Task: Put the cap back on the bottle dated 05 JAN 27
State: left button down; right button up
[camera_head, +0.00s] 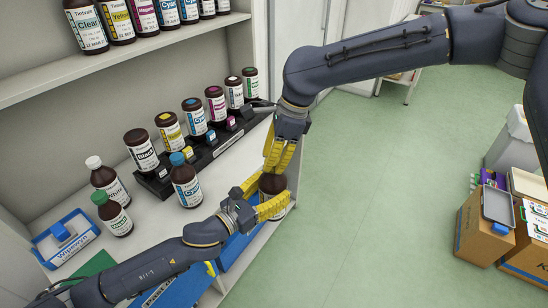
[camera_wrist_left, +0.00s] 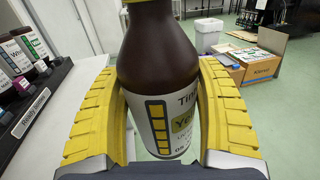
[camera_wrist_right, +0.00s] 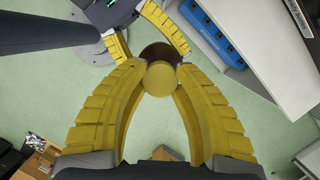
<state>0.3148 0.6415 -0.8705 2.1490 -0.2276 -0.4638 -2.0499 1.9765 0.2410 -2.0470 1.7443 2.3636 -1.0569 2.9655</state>
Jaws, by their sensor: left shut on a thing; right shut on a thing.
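A brown bottle (camera_head: 268,184) with a Yellow label is held upright in my left gripper (camera_head: 270,196), whose fingers close around its body. In the left wrist view the bottle (camera_wrist_left: 160,60) fills the middle, and its date line is only partly readable. My right gripper (camera_head: 274,164) points down from above, shut on a yellow cap (camera_wrist_right: 159,78). The cap is directly over the bottle's mouth, and yellow also shows at the bottle's top in the left wrist view. I cannot tell whether the cap is seated.
A black rack (camera_head: 215,148) holds a row of brown bottles along the counter. Bottles with white, green and blue caps (camera_head: 186,183) stand in front of it. A blue-and-white wipes box (camera_head: 65,240) is at the left. The held bottle is by the counter's edge, with open floor to the right.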

jog(key=m, duration=0.2)
jog(key=m+t, duration=0.1)
jog(key=m, duration=0.1)
jog(key=shift+s+a+f, duration=0.1)
jog(key=shift+s, duration=0.15)
jog(key=shift+m, duration=0.4)
jog(key=shift+w+d+m+t, duration=0.25)
jog(key=shift+w+m+t, duration=0.05)
jog(key=shift+w+m, duration=0.1)
jog(key=o, duration=0.7)
